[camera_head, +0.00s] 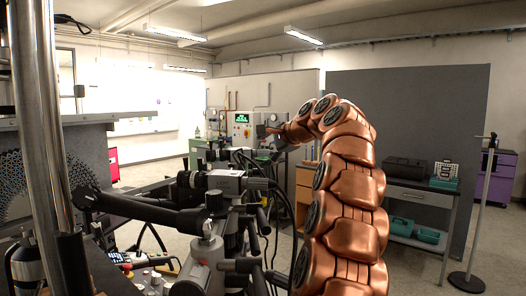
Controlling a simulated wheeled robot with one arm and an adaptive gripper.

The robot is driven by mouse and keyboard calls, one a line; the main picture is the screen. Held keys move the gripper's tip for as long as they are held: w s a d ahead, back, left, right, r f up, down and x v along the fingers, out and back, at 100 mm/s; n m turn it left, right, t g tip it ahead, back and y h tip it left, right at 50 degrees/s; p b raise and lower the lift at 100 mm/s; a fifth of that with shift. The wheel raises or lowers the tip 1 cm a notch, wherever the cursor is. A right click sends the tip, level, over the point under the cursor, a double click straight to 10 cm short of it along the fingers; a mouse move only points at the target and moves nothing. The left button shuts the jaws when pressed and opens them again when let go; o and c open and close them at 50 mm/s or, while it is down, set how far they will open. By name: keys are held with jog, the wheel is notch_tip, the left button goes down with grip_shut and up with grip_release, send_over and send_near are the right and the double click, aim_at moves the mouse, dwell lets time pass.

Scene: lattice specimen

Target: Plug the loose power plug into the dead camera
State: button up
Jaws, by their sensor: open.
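My copper arm arches up from the lower right and reaches away to the left. My gripper (274,143) is small and dark at its far end, open, in front of the back wall area. A silver and black camera (225,181) with a long lens sits on a black stand in the middle, nearer than my gripper. Black cables (262,190) run from its right side and hang down. I cannot make out the loose power plug, nor tell which camera is dead.
Black mount arms and a grey-knobbed clamp (208,240) crowd the lower middle. A patterned lattice panel (38,178) and steel column stand left. A control box (243,126) with a green screen stands behind. A bench (418,194) with cases is right; floor there is partly clear.

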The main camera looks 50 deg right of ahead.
aim_at(260, 152)
jog(key=shift+p+v, duration=0.35)
jog(key=shift+v, duration=1.35)
jog(key=v, duration=1.2)
jog(key=shift+a, duration=0.15)
